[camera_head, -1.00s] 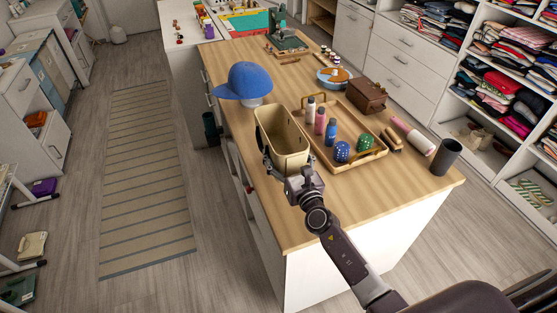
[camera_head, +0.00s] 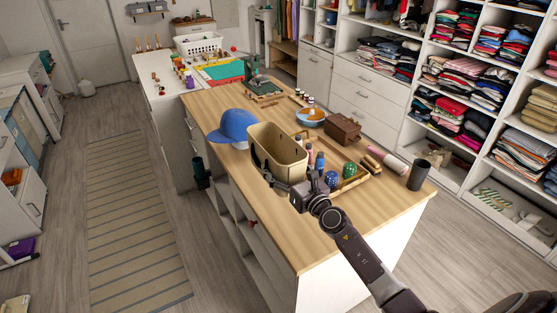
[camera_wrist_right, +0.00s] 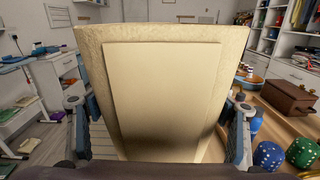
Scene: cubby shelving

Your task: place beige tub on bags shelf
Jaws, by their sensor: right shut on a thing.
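The beige tub (camera_head: 276,150) is an open, tall container over the left edge of the wooden-topped island in the head view. My right gripper (camera_head: 285,184) is shut on the tub at its near side. In the right wrist view the tub (camera_wrist_right: 165,85) fills the middle, with the fingers on both sides of it. The tub looks upright and appears raised above the counter, though its base is partly hidden. I cannot tell which shelf is the bags shelf. My left gripper does not show.
On the island (camera_head: 310,235) stand a blue cap (camera_head: 235,126), a tray with bottles and dice (camera_head: 350,183), a brown box (camera_head: 342,128) and a dark cup (camera_head: 418,175). Cubby shelving with folded clothes (camera_head: 470,75) lines the right. A striped rug (camera_head: 130,220) lies on the open floor at left.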

